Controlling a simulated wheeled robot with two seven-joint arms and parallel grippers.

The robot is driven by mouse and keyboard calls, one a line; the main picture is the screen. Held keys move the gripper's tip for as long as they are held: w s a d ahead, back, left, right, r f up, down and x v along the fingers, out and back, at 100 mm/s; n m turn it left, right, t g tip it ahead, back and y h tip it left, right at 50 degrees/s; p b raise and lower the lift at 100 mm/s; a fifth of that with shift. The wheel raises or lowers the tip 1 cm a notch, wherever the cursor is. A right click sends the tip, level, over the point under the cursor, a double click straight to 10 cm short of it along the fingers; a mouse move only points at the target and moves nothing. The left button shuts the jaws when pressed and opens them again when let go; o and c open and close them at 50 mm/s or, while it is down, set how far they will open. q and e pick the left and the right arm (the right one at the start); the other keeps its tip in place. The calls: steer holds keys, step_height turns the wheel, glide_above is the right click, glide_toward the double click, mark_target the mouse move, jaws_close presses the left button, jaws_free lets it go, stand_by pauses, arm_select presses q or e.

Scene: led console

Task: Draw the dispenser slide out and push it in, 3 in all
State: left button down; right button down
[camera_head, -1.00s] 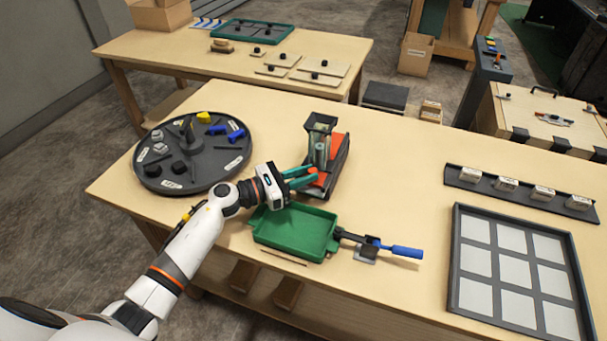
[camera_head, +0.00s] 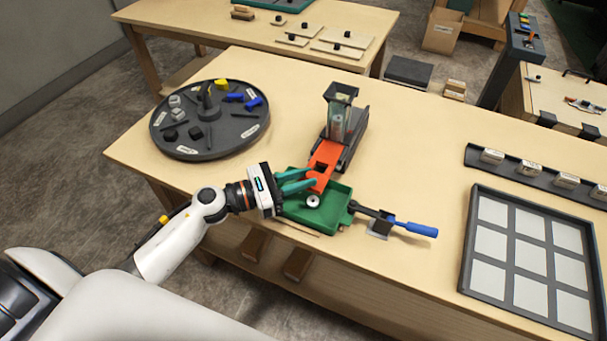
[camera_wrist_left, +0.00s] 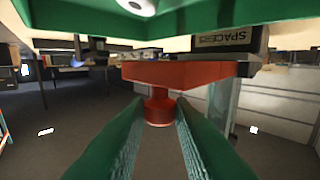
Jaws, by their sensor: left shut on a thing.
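The dispenser (camera_head: 352,142) stands on the table with a clear hopper tube (camera_head: 338,120) at its back. Its orange-red slide (camera_head: 325,160) is drawn out toward the front and reaches over the green tray (camera_head: 341,214). My left gripper (camera_head: 311,181) is shut on the slide's knob at its front end. In the left wrist view, the red knob (camera_wrist_left: 158,110) sits between my green fingers, below the slide (camera_wrist_left: 180,73). A white ring-shaped spacer (camera_head: 313,201) lies in the tray. My right gripper is not in view.
A round dark turntable (camera_head: 210,146) with small parts stands at left. A blue-handled tool (camera_head: 415,229) rests on a stand right of the tray. A framed grid board (camera_head: 470,245) and a strip of labelled blocks (camera_head: 527,171) lie at right. Table between is clear.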

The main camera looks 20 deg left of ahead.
arm_select(q)
steer(key=c, duration=1.6)
jaws_free()
steer(key=shift+s+d+f, duration=0.1)
steer(key=shift+s+f, duration=0.05)
steer(key=o, duration=0.3)
steer(key=shift+s, duration=0.2)
steer(key=shift+o, duration=0.2)
steer(key=shift+s+a, duration=0.1)
steer(key=shift+a, duration=0.3)
steer(key=b+v, duration=0.4)
steer(key=v, duration=0.6)
steer(key=shift+s+a, duration=0.15)
steer(key=shift+s, duration=0.1)
steer(key=shift+s+a, duration=0.3)
steer(key=shift+c, duration=0.3)
